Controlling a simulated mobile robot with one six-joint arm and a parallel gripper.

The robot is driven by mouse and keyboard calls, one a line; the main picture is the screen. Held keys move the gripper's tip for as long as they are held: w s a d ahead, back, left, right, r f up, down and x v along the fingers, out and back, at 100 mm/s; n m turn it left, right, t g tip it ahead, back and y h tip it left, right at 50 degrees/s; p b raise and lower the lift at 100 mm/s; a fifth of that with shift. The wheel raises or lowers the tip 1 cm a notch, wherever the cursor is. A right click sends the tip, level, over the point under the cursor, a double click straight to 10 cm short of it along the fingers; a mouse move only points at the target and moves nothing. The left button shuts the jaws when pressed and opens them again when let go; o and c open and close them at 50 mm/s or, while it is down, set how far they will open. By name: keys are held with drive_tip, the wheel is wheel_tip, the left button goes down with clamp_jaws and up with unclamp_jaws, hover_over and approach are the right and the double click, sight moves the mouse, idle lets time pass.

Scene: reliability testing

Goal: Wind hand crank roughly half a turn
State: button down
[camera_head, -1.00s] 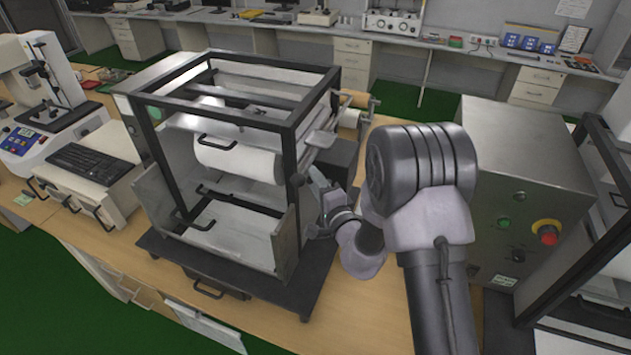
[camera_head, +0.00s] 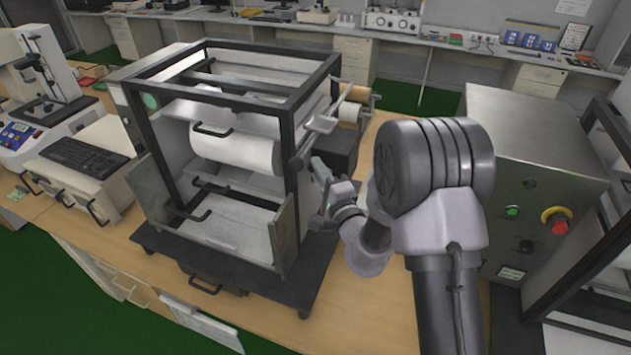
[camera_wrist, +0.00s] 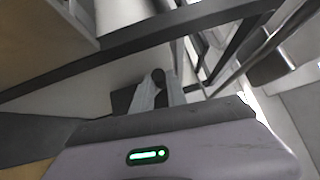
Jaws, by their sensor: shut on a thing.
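The hand crank is on the right side of the black-framed roller machine (camera_head: 290,120). Its dark knob (camera_wrist: 158,75) shows between my two fingertips in the wrist view. My gripper (camera_head: 320,172) is beside the machine's right side in the head view, with its jaws shut on the crank knob. The fingers (camera_wrist: 160,92) stand on either side of the knob in the wrist view. Most of the crank arm is hidden, so its exact angle cannot be told. A white roller (camera_head: 240,150) lies across the inside of the frame.
The machine stands on a dark base plate (camera_head: 270,292) on the wooden bench. A grey control box (camera_head: 540,150) with a red stop button (camera_head: 558,226) is to the right of my arm. A keyboard (camera_head: 85,158) and test instrument are at left.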

drive_tip(key=m+t+b, duration=0.1)
drive_tip(key=b, duration=0.2)
drive_tip(key=d+m+t+b, duration=0.1)
drive_tip(key=m+b, duration=0.1)
drive_tip(key=b, duration=0.2)
drive_tip(key=d+m+t+b, duration=0.1)
drive_tip(key=t+b, duration=0.1)
drive_tip(key=b, duration=0.2)
drive_tip(key=shift+s+f+m, duration=0.15)
drive_tip(key=shift+s+m, duration=0.2)
drive_tip(key=shift+m, duration=0.05)
drive_tip(key=c, duration=1.3)
unclamp_jaws()
drive_tip(key=shift+d, duration=0.15)
